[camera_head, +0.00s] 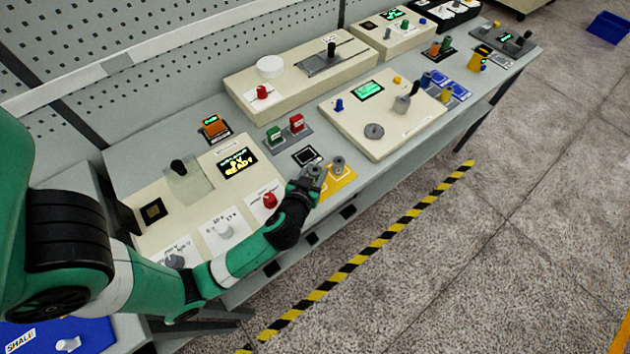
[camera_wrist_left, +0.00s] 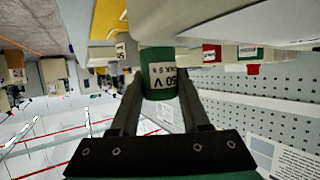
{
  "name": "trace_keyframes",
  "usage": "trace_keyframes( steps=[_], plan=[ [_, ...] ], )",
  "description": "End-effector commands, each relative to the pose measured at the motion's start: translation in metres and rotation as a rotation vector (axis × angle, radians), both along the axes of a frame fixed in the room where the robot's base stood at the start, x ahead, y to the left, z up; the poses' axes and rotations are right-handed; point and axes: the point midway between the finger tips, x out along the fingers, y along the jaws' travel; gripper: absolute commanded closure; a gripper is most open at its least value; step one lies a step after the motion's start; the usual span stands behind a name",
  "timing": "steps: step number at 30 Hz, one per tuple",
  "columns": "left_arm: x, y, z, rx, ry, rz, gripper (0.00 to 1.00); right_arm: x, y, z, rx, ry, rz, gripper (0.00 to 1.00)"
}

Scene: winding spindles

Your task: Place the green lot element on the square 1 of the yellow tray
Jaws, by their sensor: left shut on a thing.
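My left gripper (camera_head: 309,181) is low over the left end of the yellow tray (camera_head: 341,184), near the table's front edge. In the left wrist view its two fingers (camera_wrist_left: 160,100) are closed on a green cylinder with a white printed label (camera_wrist_left: 162,76), the green lot element. In the head view the gripper largely hides that element. The yellow tray (camera_wrist_left: 104,22) also shows beyond it in the wrist view. A grey round-topped element (camera_head: 338,164) stands on the tray, right of the gripper. I cannot tell whether the held element touches the tray. My right gripper is not in view.
A green block (camera_head: 274,138) and a red block (camera_head: 297,124) stand on a grey plate behind the tray. A small black-framed square (camera_head: 306,156) lies just behind the gripper. Beige panels with knobs flank the tray on the left (camera_head: 165,230) and right (camera_head: 350,120).

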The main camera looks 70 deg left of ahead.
Motion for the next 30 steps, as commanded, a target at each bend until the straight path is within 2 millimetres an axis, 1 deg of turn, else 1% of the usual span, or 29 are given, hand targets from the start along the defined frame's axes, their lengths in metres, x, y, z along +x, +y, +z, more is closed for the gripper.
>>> trace_keyframes(
  steps=[1,5,12,16,17,21,22,30],
  plan=[
    [0.0,0.0,-0.015,0.0,0.0,0.0,1.0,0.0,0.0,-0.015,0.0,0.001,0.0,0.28],
    [0.0,0.0,-0.035,-0.001,0.002,0.0,1.0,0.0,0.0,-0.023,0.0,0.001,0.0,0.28],
    [0.0,0.0,-0.034,0.0,0.0,0.0,1.0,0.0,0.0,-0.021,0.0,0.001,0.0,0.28],
    [0.0,0.0,-0.039,0.0,0.0,-0.001,1.0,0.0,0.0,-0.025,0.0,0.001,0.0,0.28],
    [0.0,0.0,-0.038,0.0,0.0,0.0,0.51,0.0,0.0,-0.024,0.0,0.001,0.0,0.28],
    [0.0,0.0,-0.037,-0.001,0.001,0.0,0.25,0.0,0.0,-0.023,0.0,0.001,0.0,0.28],
    [0.0,0.0,-0.037,-0.001,0.001,0.0,0.24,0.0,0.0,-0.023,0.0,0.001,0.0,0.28],
    [0.0,0.0,-0.036,0.0,0.0,-0.001,0.24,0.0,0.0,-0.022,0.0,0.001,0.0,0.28]
  ],
)
